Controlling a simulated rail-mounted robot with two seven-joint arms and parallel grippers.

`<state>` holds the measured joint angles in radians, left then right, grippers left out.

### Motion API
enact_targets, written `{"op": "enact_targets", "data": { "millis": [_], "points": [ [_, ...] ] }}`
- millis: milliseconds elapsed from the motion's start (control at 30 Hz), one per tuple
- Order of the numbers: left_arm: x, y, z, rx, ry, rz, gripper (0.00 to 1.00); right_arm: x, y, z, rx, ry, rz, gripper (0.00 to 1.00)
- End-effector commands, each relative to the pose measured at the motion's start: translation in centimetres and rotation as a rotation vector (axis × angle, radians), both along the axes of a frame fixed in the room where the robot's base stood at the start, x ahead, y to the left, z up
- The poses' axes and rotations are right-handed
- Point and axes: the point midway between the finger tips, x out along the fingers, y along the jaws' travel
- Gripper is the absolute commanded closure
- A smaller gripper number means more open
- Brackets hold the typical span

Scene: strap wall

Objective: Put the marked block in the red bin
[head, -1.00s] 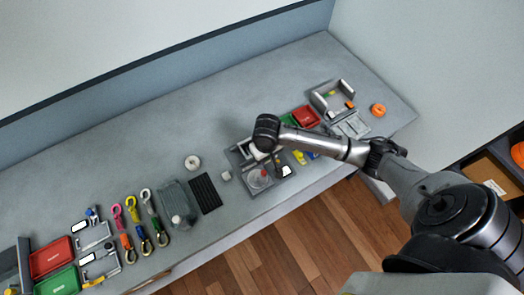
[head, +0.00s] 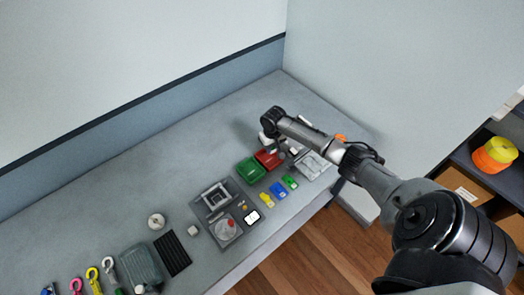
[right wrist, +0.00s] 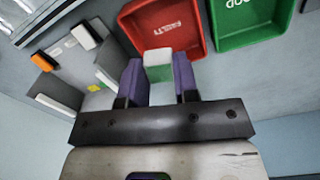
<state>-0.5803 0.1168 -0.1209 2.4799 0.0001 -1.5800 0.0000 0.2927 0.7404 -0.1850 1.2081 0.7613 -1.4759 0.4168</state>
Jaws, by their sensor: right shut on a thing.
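My right gripper (right wrist: 158,82) has purple fingers and is shut on a small block (right wrist: 158,65) with a pale top and a green side. No mark can be made out on it. In the right wrist view the block overlaps the near rim of the red bin (right wrist: 150,35), whose label is upside down; I cannot tell its height above it. In the head view the red bin (head: 266,162) is partly covered by my right arm and gripper (head: 284,148). The held block is not clear there. My left gripper is not in view.
A green bin (head: 250,171) sits directly beside the red one. Yellow (head: 267,200), blue (head: 278,190) and green (head: 292,182) pieces lie in front. A grey tray (head: 238,254) with a fixture and round dish is to the left. The table's back is clear.

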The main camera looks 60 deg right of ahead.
Motion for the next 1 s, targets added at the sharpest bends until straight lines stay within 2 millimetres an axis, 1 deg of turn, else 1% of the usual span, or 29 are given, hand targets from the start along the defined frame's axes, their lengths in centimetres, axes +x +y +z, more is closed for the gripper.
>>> {"op": "enact_targets", "data": {
  "millis": [133,333,667,1000],
  "points": [
    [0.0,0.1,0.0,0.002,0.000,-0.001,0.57,0.6,0.0,0.0,0.001,-0.003,0.119,0.94],
    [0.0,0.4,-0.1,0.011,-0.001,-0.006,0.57,0.7,0.0,-0.1,0.000,-0.002,0.215,0.94],
    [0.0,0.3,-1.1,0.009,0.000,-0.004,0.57,0.7,0.0,-0.9,0.001,-0.001,0.235,0.94],
    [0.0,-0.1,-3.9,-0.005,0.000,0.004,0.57,0.7,0.0,-2.9,-0.001,-0.002,0.233,0.94]
  ]
}}
